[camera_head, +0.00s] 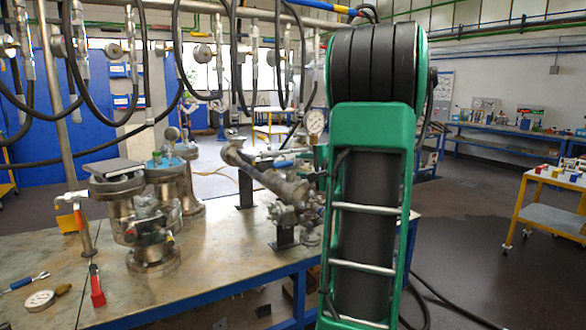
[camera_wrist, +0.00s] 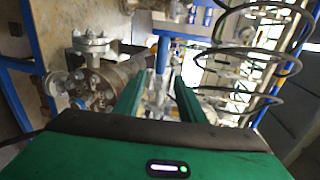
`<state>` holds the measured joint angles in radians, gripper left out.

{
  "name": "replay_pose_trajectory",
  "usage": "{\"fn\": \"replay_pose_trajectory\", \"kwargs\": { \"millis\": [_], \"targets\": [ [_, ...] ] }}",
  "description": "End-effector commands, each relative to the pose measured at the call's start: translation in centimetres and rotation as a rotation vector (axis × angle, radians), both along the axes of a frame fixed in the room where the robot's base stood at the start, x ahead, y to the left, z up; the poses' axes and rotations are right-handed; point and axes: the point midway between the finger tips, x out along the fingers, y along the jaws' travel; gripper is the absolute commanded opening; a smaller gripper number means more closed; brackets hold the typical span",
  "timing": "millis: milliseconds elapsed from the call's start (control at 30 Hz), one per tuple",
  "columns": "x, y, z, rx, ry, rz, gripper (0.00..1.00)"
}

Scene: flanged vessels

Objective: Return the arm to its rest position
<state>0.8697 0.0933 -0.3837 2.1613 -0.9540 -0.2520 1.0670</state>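My green and black arm (camera_head: 370,150) stands upright in the right half of the head view. The gap holds no grasped object. A blue upright part (camera_wrist: 163,52) shows between and beyond the fingertips, apparently clear of them. Flanged metal pipework (camera_wrist: 95,75) lies to the left of the fingers in the wrist view.
The metal workbench (camera_head: 215,270) carries flanged vessels (camera_head: 150,245), a slanted pipe assembly (camera_head: 285,185) beside my arm, a gauge (camera_head: 39,300) and a red-handled tool (camera_head: 96,287). Black hoses (camera_head: 80,60) hang above. A yellow cart (camera_head: 550,215) stands right; floor between is open.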

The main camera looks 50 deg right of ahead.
Motion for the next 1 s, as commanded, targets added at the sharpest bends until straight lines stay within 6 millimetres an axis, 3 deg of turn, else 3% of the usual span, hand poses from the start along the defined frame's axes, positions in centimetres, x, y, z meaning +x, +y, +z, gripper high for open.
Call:
{"fn": "replay_pose_trajectory", "kwargs": {
  "millis": [767,867,1000],
  "targets": [
    [-0.6,0.5,0.0,-0.005,0.009,0.006,0.37],
    [-0.2,2.3,-1.1,-0.035,0.075,0.04,0.37],
    [-0.2,8.2,-4.8,-0.141,0.298,0.164,0.37]
  ]
}}
